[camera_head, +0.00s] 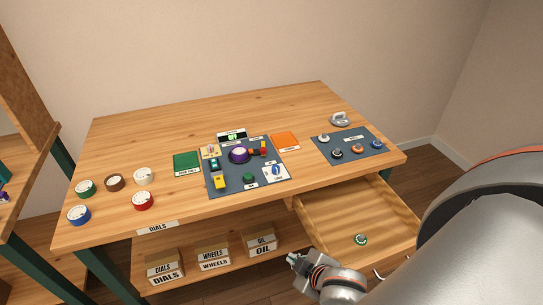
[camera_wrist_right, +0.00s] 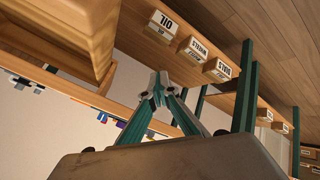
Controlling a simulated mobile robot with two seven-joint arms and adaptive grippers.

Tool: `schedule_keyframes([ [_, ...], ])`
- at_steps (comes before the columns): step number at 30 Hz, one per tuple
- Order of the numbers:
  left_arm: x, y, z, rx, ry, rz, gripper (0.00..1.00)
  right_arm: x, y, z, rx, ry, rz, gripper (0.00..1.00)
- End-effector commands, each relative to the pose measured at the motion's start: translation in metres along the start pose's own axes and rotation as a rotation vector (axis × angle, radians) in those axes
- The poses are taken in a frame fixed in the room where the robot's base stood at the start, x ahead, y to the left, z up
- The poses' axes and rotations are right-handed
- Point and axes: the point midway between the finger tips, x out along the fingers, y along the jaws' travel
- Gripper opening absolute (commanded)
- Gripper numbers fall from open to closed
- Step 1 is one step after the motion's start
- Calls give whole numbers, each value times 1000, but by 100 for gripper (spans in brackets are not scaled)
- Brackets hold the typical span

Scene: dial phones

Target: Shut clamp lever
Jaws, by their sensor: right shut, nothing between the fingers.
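The blue-grey control panel (camera_head: 224,160) lies in the middle of the table. A purple round dial (camera_head: 238,155) sits at its center. A small red upright part (camera_head: 263,147) is to the right of the dial, and a yellow part (camera_head: 219,182) is at the panel's front left. I cannot tell which part is the clamp lever or its position. My right gripper (camera_head: 293,260) is low in front of the table, left of the open drawer, apart from the panel. In the right wrist view its fingertips (camera_wrist_right: 157,90) are together and empty. My left gripper is not in view.
The open drawer (camera_head: 345,208) juts out at the table's right front, with a green-and-white dial (camera_head: 361,239) inside. Several labelled boxes (camera_head: 213,257) stand on the lower shelf. Loose round dials (camera_head: 143,200) are on the left. A second mat (camera_head: 334,142) with knobs lies right.

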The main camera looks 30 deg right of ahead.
Motion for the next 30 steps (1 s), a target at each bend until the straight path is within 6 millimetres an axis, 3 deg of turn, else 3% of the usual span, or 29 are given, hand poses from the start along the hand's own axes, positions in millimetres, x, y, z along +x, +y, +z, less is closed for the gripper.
schedule_keyframes([
  [6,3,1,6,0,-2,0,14,-20,36,13,-79,-112,68,0],
  [17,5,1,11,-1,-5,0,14,-54,79,32,-158,-259,150,0],
  [30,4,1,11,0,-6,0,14,-6,32,-25,65,47,-63,0],
])
